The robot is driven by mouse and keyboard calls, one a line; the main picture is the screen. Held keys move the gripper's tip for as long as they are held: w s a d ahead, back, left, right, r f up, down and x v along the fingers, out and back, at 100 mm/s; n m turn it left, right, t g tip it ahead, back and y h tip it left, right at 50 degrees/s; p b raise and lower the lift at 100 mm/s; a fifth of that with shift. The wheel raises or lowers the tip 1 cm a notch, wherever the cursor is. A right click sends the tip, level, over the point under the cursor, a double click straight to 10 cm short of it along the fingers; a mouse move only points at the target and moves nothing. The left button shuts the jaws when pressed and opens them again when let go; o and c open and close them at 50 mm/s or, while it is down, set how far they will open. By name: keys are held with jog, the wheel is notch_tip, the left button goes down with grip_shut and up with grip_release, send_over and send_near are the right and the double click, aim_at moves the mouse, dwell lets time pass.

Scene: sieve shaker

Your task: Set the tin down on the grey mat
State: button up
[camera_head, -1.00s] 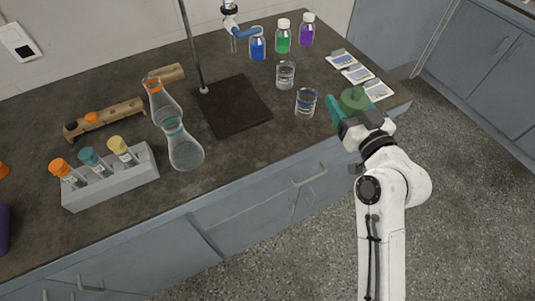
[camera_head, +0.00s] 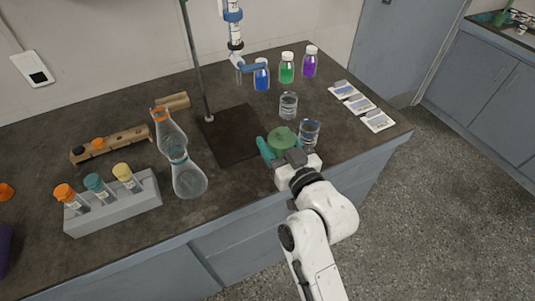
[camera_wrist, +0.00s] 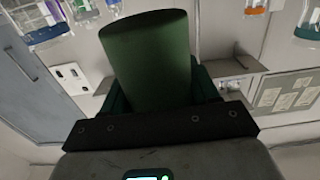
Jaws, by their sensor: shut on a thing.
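My gripper (camera_head: 285,155) is shut on the green tin (camera_head: 282,139), a plain cylinder with a round green lid. It holds the tin over the front part of the bench, left of a clear glass of liquid. In the wrist view the tin (camera_wrist: 150,60) rises between the fingers of my gripper (camera_wrist: 165,85). I cannot make out a clearly grey mat; a dark square plate (camera_head: 222,140) lies at the foot of the metal rod, left of the tin. My gripper may hide part of the bench below.
Close by stand a glass beaker (camera_head: 309,132) on the right and another beaker (camera_head: 288,105) behind. Tall flasks (camera_head: 188,180), a tube rack (camera_head: 115,205) and a wooden rack (camera_head: 110,148) are left. Coloured bottles (camera_head: 287,70) stand behind; white cards (camera_head: 360,105) lie right.

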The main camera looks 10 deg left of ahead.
jog(key=shift+s+a+f, duration=0.2)
jog(key=shift+a+f, duration=0.85)
jog(key=shift+f, duration=1.75)
jog(key=shift+f, duration=0.15)
jog(key=o, duration=1.1)
jog(key=shift+c, duration=0.2)
jog(key=shift+r+p, duration=0.25)
jog(key=shift+p, duration=0.1)
jog(key=b+v, duration=0.3)
jog(key=v, duration=0.9)
jog(key=shift+b, duration=0.4)
